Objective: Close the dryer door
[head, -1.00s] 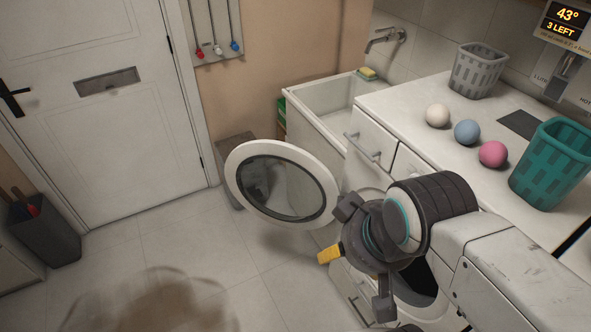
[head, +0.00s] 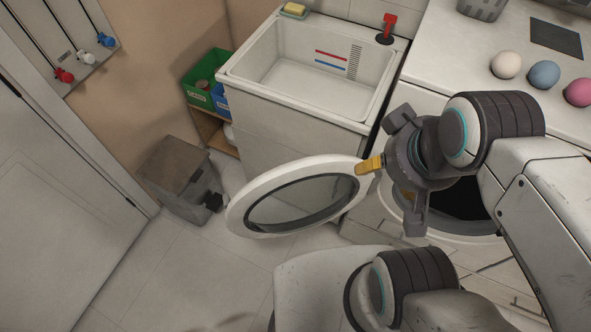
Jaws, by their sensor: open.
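The dryer door (head: 247,192) is a round white ring with a dark-rimmed glass window. It stands swung open to the left of the dark round dryer opening (head: 462,202). The dryer's white front is partly hidden behind my arm. My gripper (head: 385,190) is open, in front of the machine, between the door and the opening. Its yellow-tipped finger overlaps the door's upper right rim in the picture; I cannot tell whether they touch. No object shows between its fingers.
A white sink (head: 310,75) stands behind the door. A grey bin (head: 180,178) sits on the floor to the left, near green and blue boxes (head: 207,80) on a shelf. Three balls (head: 544,74) lie on the countertop. Tiled floor (head: 190,270) is free at the lower left.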

